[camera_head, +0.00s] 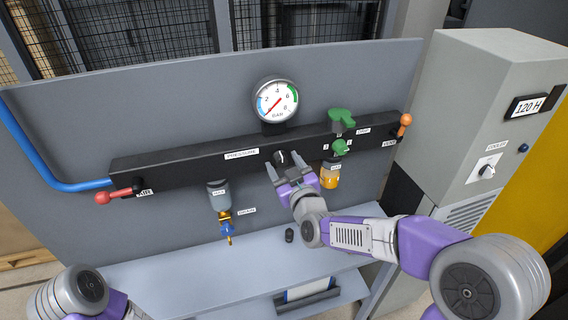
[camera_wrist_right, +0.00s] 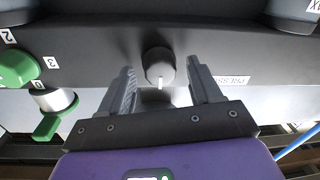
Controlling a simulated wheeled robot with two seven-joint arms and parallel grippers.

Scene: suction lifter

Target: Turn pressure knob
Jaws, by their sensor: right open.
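The pressure knob (camera_head: 281,157) is a small dark round knob with a white mark on the front of the black manifold bar (camera_head: 200,160), right of the PRESSURE label (camera_head: 241,154). In the right wrist view the knob (camera_wrist_right: 159,65) sits between the fingertips, its white mark pointing down in the picture. My right gripper (camera_head: 288,168) is open, with its fingers either side of the knob and gaps visible on both sides; it also shows in the wrist view (camera_wrist_right: 161,80). The round gauge (camera_head: 277,100) above has its red needle toward lower left. My left gripper is out of view.
Red lever (camera_head: 115,196), drain bowl (camera_head: 217,196), green valve (camera_head: 341,118), amber oil bowl (camera_head: 330,177) and orange lever (camera_head: 404,121) line the bar. The oil bowl is close right of my gripper. A grey shelf (camera_head: 190,275) lies below; a cabinet (camera_head: 480,110) stands right.

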